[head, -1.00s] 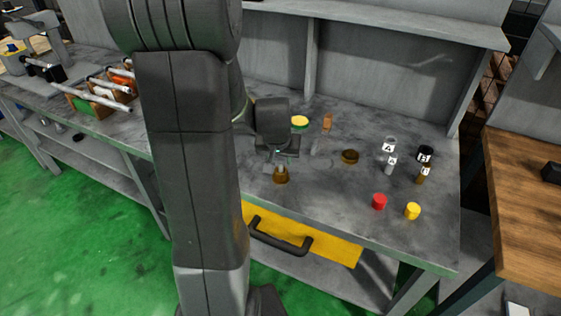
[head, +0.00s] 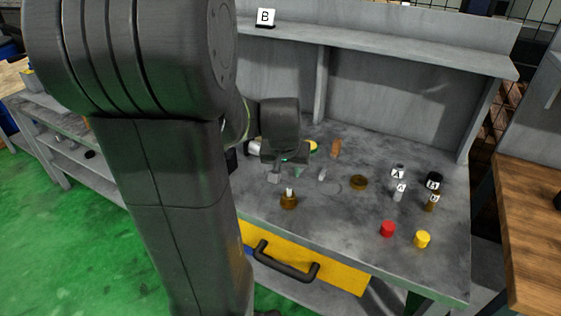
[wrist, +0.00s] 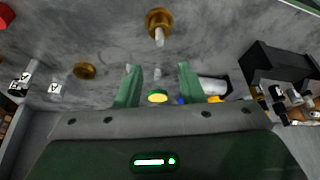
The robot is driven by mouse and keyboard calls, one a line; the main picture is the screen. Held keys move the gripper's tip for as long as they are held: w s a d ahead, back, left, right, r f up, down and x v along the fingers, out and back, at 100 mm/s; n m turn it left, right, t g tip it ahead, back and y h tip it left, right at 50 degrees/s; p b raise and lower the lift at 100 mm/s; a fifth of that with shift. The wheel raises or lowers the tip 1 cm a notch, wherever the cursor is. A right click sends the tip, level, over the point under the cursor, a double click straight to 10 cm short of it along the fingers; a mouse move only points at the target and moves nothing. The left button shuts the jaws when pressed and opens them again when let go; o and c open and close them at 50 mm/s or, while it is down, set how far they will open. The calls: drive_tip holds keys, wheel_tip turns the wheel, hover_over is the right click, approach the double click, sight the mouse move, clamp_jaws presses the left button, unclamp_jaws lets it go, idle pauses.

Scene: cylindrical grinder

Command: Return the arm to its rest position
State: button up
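My arm (head: 165,190) stands large in the left half of the head view, bent over the grey bench (head: 330,215). My gripper (head: 297,176) hangs above the bench, behind a brown fitting with a white tip (head: 289,201). In the wrist view the two green fingers of my gripper (wrist: 160,80) are spread apart with nothing held between them. The brown fitting also shows beyond the fingertips in the wrist view (wrist: 158,22), apart from them. My upper arm hides part of the bench's left side.
A brown ring (head: 358,182), a red cap (head: 388,229), a yellow cap (head: 422,239) and several small labelled bottles stand at the bench's right. A shelf (head: 400,50) runs behind. A yellow drawer front with a black handle (head: 285,262) is below. A wooden table (head: 525,190) stands right.

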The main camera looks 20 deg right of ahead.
sight(289, 188)
drive_tip(key=b+x, duration=0.1)
drive_tip(key=x, duration=1.1)
drive_tip(key=shift+f, duration=0.3)
drive_tip(key=shift+r, duration=0.2)
drive_tip(key=shift+s, duration=0.1)
drive_tip(key=shift+r, duration=0.1)
